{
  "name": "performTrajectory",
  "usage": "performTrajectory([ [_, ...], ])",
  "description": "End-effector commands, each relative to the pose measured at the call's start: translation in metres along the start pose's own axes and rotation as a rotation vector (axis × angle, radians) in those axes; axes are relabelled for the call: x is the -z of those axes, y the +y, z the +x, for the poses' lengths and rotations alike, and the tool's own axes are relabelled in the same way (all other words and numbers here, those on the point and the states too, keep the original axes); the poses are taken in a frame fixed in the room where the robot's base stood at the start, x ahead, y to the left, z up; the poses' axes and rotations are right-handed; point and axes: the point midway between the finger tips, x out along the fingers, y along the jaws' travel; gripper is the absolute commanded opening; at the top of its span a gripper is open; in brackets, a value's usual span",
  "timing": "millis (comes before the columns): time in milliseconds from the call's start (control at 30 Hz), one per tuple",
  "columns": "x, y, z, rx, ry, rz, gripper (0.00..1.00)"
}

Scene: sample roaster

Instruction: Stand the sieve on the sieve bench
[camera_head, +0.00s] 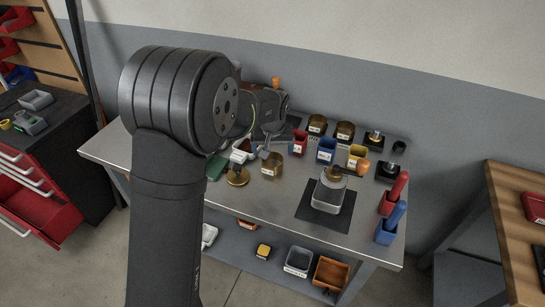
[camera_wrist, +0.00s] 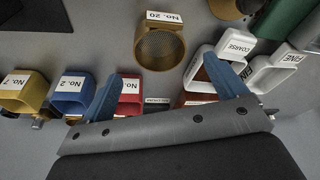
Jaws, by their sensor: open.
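A brass sieve with a mesh floor and a white "No. 20" label (camera_wrist: 160,50) stands on the metal table, open side up. In the head view this sieve (camera_head: 272,166) is in front of the coloured cups. My gripper (camera_wrist: 162,70) is open and empty, its two blue fingers spread with the sieve beyond and roughly between their tips in the wrist view. Two more brass sieves (camera_head: 317,125) (camera_head: 345,131) stand at the back. I cannot tell which surface is the sieve bench.
White labelled trays, COARSE (camera_wrist: 231,46) and FINE (camera_wrist: 274,72), lie close by. A jar (camera_head: 329,192) stands on a black mat (camera_head: 314,212). The table's front middle is mostly clear.

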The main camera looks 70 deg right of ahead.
Motion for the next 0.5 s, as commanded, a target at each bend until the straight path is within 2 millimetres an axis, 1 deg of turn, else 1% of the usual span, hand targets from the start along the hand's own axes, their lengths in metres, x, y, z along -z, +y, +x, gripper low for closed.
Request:
performTrajectory([
  [33,0.001,0.0,-0.012,-0.001,0.002,0.0,0.9],
  [100,0.001,0.0,-0.025,-0.001,0.003,0.0,0.9],
  [200,0.001,0.0,-0.038,-0.001,0.001,0.0,0.9],
  [333,0.0,0.0,-0.047,0.0,-0.001,0.0,0.9],
  [500,0.0,0.0,-0.05,0.0,-0.002,0.0,0.9],
])
